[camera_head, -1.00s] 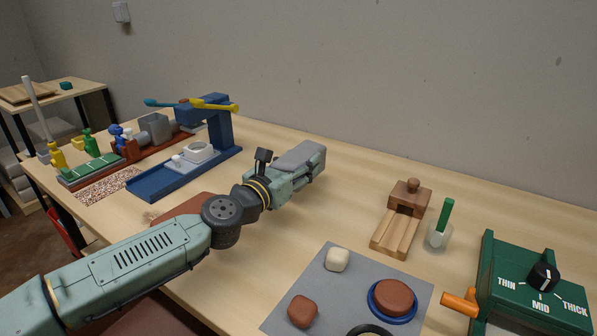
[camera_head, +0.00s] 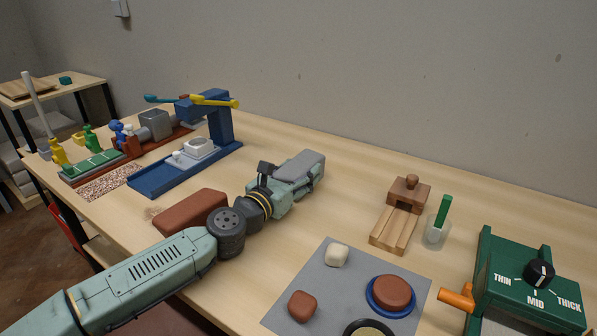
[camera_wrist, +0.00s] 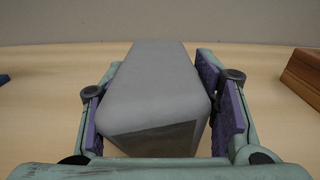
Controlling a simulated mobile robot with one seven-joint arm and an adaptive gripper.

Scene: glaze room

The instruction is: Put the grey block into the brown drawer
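The grey block (camera_head: 300,164) is long and smooth. In the wrist view the grey block (camera_wrist: 150,85) lies lengthwise between the two purple pads of my gripper (camera_wrist: 158,95), with a pad close along each side. My gripper (camera_head: 296,182) appears shut on it, over the middle of the table; whether the block clears the tabletop cannot be told. A dark brown surface (camera_head: 160,322), possibly the brown drawer, shows low by the table's front edge, mostly hidden behind my arm. Its inside is not visible.
A reddish-brown block (camera_head: 190,211) lies close behind my arm. A blue stand (camera_head: 218,130) is at the left. A wooden slide piece (camera_head: 402,215), a glass with a green stick (camera_head: 437,232), a grey mat (camera_head: 320,280) and a green dial box (camera_head: 530,285) are at the right.

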